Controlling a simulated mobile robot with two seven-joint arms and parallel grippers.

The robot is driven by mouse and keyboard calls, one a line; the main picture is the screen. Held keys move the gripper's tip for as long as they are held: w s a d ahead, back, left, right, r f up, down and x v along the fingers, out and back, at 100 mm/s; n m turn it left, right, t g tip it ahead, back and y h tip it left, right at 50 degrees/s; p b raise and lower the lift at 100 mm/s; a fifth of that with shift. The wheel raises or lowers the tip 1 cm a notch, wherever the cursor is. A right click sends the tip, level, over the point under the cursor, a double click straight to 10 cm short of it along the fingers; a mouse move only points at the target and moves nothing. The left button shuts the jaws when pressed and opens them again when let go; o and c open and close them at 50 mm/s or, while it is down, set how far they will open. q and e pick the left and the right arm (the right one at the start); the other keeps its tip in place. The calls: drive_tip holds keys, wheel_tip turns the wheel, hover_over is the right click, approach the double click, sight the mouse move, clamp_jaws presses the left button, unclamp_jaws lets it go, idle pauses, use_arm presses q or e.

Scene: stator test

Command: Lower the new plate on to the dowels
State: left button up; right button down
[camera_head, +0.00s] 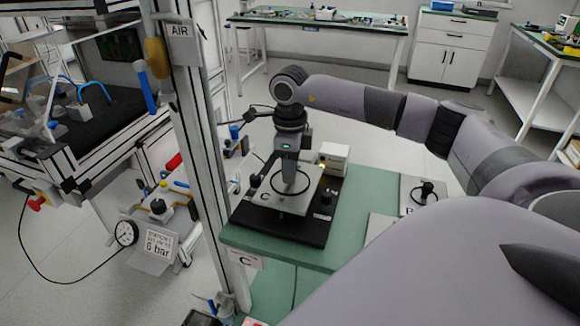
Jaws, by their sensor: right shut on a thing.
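The plate is over a black base (278,229) on the green bench. Dark posts or knobs show near the plate's left and right edges; I cannot tell which are dowels. I cannot tell whether the plate touches the base. My left gripper is not in view.
A white box (334,157) stands just behind the base. A plate with a black knob (426,192) lies to the right on the green bench (358,205). A metal post (196,150) with an AIR sign rises close on the left. My own arm covers the lower right.

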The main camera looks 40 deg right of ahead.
drive_tip(key=shift+f, duration=0.1)
drive_tip(key=shift+f+b, duration=0.3)
drive_tip(key=shift+f, duration=0.1)
drive_tip(key=shift+f, duration=0.4)
drive_tip(key=shift+f+b, duration=0.4)
drive_tip(key=shift+b, duration=0.1)
drive_tip(key=shift+f+b, duration=0.5)
drive_tip(key=shift+f, duration=0.3)
idle(0.6)
drive_tip(key=c, duration=0.8)
unclamp_jaws()
drive_tip(key=shift+f, duration=0.1)
